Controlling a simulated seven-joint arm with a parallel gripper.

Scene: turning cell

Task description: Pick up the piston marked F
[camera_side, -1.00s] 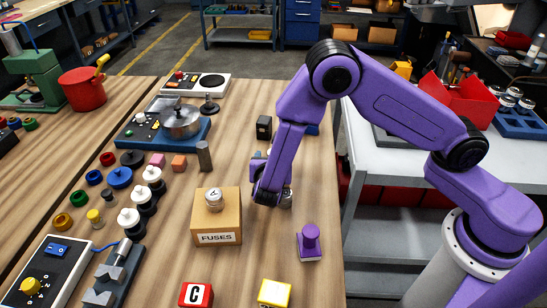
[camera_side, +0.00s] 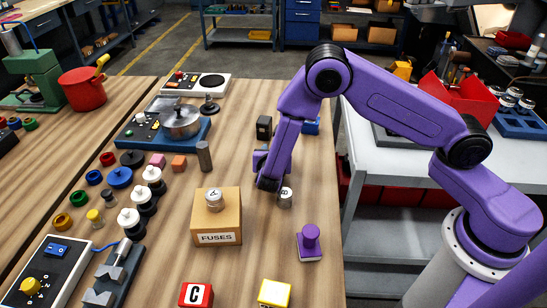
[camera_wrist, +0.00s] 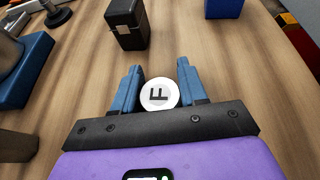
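In the wrist view the piston marked F (camera_wrist: 159,95) is a round white top with a dark letter, turned sideways. It sits between the two blue fingers of my gripper (camera_wrist: 160,78), close to both. The fingers are apart; I see no clear grip on it. In the side view my gripper (camera_side: 262,160) is low over the table, and the arm hides piston F. A piston (camera_side: 286,198) whose letter looks like B stands just right of the gripper. A piston marked A (camera_side: 214,199) stands on the FUSES box (camera_side: 216,223).
A black box (camera_side: 264,127) and a blue box (camera_side: 311,126) stand beyond the gripper; the black box also shows in the wrist view (camera_wrist: 127,25). A grey cylinder (camera_side: 204,156) stands left. The table's right edge is close.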

